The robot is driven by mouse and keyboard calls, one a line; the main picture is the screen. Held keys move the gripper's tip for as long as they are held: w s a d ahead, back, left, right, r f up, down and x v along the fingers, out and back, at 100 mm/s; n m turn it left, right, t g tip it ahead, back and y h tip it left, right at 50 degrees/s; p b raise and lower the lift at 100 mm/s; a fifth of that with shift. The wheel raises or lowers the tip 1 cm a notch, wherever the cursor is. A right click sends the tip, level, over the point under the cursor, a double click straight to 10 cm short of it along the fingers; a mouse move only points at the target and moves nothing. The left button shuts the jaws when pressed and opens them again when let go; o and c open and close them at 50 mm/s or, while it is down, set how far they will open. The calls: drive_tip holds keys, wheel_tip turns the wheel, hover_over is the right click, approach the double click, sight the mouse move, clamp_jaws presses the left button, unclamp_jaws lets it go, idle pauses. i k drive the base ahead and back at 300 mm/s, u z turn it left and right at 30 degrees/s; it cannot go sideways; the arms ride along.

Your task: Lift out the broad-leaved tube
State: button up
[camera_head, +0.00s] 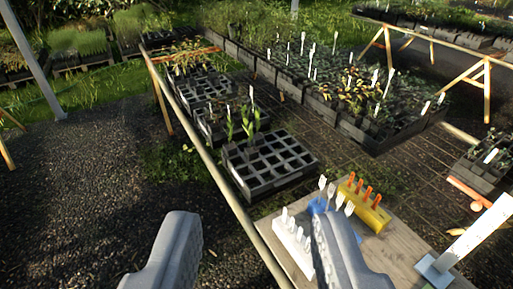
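A grey tube tray (275,181) with many empty square cells stands on the bench beyond my gripper. A tall green plant with broad upright leaves (251,118) rises from its back part, with a white label above it. A second, thinner green plant (230,126) shows just left of it. The tubes holding these plants are hidden by the tray. My gripper (255,216) is open, its two grey fingers wide apart and nothing seen between them. It is nearer the camera than the tray, which lies ahead.
A wooden board (408,243) at the lower right carries a white rack (292,243), a yellow block with orange pegs (364,209) and a blue item (318,205). A rail (217,170) runs along the bench's left edge. More plant trays (372,137) stand behind. Gravel lies left.

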sight(251, 152)
drive_tip(key=u, duration=0.65)
drive_tip(key=i, duration=2.6)
drive_tip(key=z, duration=0.9)
